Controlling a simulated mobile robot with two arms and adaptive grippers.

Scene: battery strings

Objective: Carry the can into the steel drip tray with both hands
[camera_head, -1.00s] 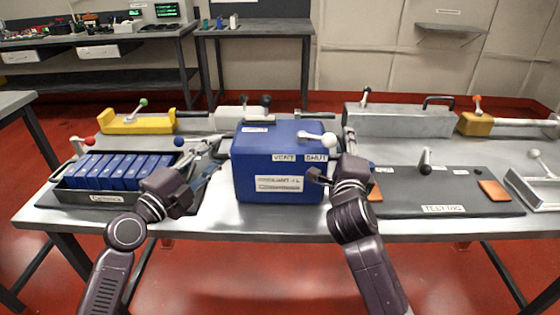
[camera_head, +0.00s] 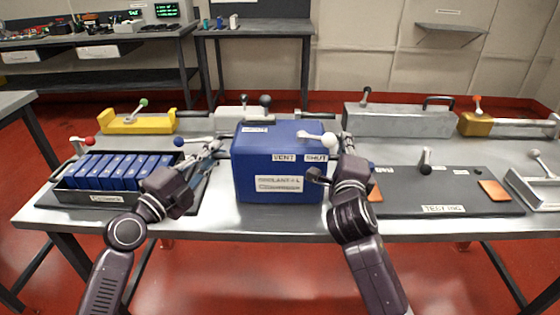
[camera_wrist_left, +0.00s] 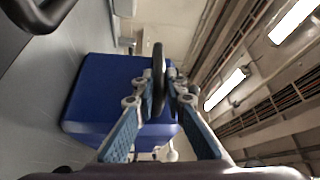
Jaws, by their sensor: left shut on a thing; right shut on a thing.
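The can (camera_head: 280,167) is a large blue box with labels reading VENT and SHUT and a white-knobbed lever on top. It stands upright at the middle of the bench; I cannot tell any gap beneath it. My left gripper (camera_head: 218,145) is at its left side. In the left wrist view my left gripper (camera_wrist_left: 160,88) is shut on a dark ring-like handle (camera_wrist_left: 158,62) beside the blue can (camera_wrist_left: 100,90). My right gripper (camera_head: 343,152) is shut at the can's right side, its grip partly hidden. The steel drip tray (camera_head: 537,192) is at the far right, partly cut off.
A dark mat labelled TESTING (camera_head: 440,200) with a lever and orange pads lies between can and tray. A black tray of blue cells (camera_head: 100,198) stands at left. A grey steel box (camera_head: 400,122) and yellow fixtures line the back.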

